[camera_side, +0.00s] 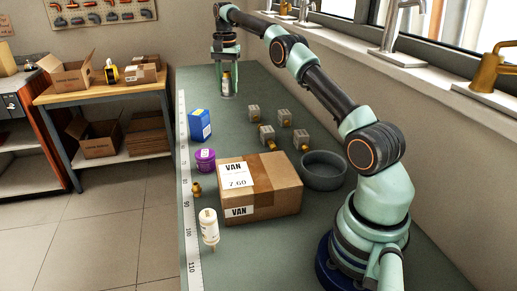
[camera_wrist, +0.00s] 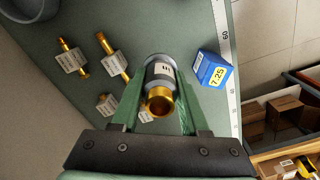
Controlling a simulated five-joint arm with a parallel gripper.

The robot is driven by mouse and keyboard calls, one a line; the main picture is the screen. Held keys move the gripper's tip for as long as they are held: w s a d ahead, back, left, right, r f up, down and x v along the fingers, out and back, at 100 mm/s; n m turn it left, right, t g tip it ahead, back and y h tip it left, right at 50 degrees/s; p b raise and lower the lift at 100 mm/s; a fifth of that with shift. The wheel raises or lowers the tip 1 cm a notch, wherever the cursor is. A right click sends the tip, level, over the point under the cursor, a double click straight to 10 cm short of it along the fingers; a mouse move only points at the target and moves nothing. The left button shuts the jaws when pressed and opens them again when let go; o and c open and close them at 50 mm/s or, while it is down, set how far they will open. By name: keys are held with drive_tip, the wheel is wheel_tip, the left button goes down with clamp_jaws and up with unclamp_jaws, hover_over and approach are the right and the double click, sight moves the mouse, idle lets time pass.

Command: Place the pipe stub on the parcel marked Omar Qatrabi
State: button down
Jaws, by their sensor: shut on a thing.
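My gripper (camera_side: 227,88) is at the far end of the green bench. It is shut on the pipe stub (camera_wrist: 160,88), a grey cylinder with a gold-coloured open end and a pale label. The stub also shows between the fingers in the side view (camera_side: 227,80). A brown taped parcel (camera_side: 275,190) stands in the near middle of the bench, marked "VAN" and "7.60", well away from my gripper. I can read no name Omar Qatrabi in either view. The parcel does not show in the wrist view.
A blue box (camera_side: 199,125) marked 7.25 in the wrist view (camera_wrist: 212,70), a purple tub (camera_side: 205,160) and a white bottle (camera_side: 209,228) line the left edge. Several labelled brass fittings (camera_side: 267,135) lie mid-bench. A grey bowl (camera_side: 323,172) stands right of the parcel.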

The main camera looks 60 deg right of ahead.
drive_tip(key=s+a+r, duration=0.3)
drive_tip(key=a+r, duration=0.2)
drive_tip(key=r, duration=0.1)
wheel_tip(320, 180, up, 4)
drive_tip(key=m, duration=0.1)
hover_over(256, 171)
wheel_tip(256, 171, down, 20)
drive_tip(key=shift+r, duration=0.2)
drive_tip(key=shift+s+f, duration=0.1)
drive_tip(key=shift+c, duration=2.1)
unclamp_jaws()
